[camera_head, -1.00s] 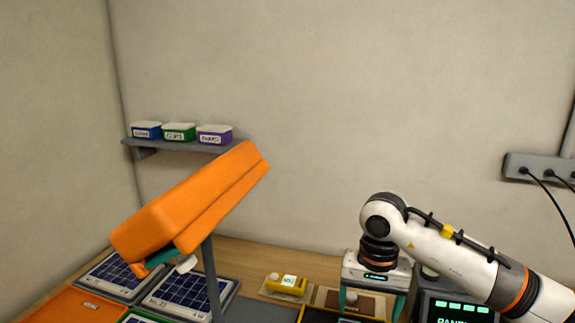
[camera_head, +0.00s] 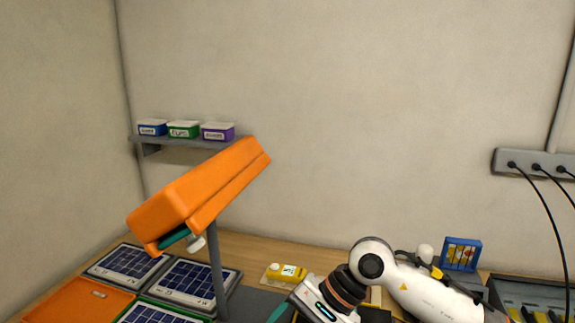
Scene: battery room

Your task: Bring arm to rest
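My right arm comes in from the right, and its white and black gripper (camera_head: 320,301) hangs low at the bottom edge, tilted toward the lower left. One teal finger (camera_head: 278,313) shows at the outer left end of the gripper body, so it looks open. The other finger and the space between them are cut off by the frame. I see nothing held in the visible part. My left gripper is not in view.
An orange lamp-like head (camera_head: 198,194) on a grey post stands at left, above solar panels (camera_head: 190,283). A yellow item (camera_head: 287,273) lies on the wooden bench. A blue rack (camera_head: 461,254) and a grey box (camera_head: 530,295) stand at right. A wall shelf (camera_head: 180,142) holds small boxes.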

